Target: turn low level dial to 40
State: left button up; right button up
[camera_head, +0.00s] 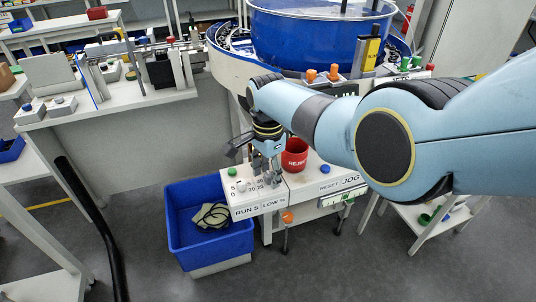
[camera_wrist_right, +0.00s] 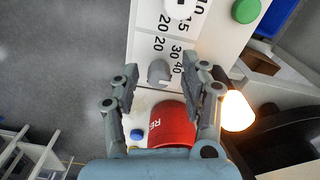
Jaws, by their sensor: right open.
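The low level dial is a small grey knob (camera_wrist_right: 158,72) on a white control panel (camera_head: 258,204), with printed numbers 20, 30 and 40 beside it in the right wrist view. Where its pointer stands is too small to tell. My right gripper (camera_wrist_right: 159,84) is open, with one finger on each side of the knob, seen from above. Contact with the knob cannot be told. In the head view my right gripper (camera_head: 268,172) reaches down over the LOW % label and largely hides the dial. My left gripper is out of view.
A white dial (camera_wrist_right: 180,8) and a green button (camera_wrist_right: 245,10) sit beside it on the panel. A blue crate (camera_head: 185,225) with a cable stands below left. A large blue bowl (camera_head: 310,35) is behind.

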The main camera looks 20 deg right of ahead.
aim_at(268, 174)
notch_tip(268, 174, up, 11)
jog(key=shift+r, duration=0.15)
dwell(0.4)
